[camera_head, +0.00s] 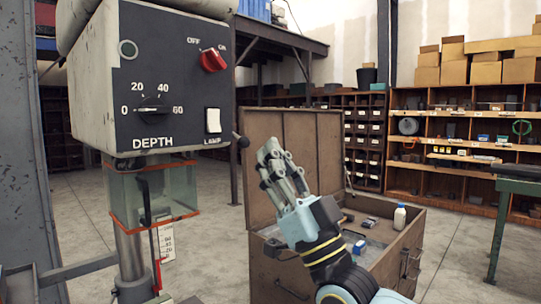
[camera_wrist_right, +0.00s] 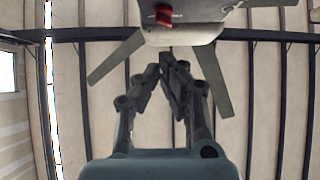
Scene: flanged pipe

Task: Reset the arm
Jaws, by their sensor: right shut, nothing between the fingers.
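My right gripper (camera_head: 272,152) is raised in the middle of the head view, in front of the open wooden chest (camera_head: 285,285). Its fingers point up and to the left, and they are shut with nothing between them. In the right wrist view the same gripper (camera_wrist_right: 170,58) shows its fingertips together, pointing up toward the ceiling. The grey machine (camera_head: 140,75) with the DEPTH dial and a red switch stands to the left of the gripper, apart from it in the head view. My left gripper is not in view.
Shelves (camera_head: 460,153) with boxes line the back wall. Bare floor (camera_head: 450,240) lies between chest and bench.

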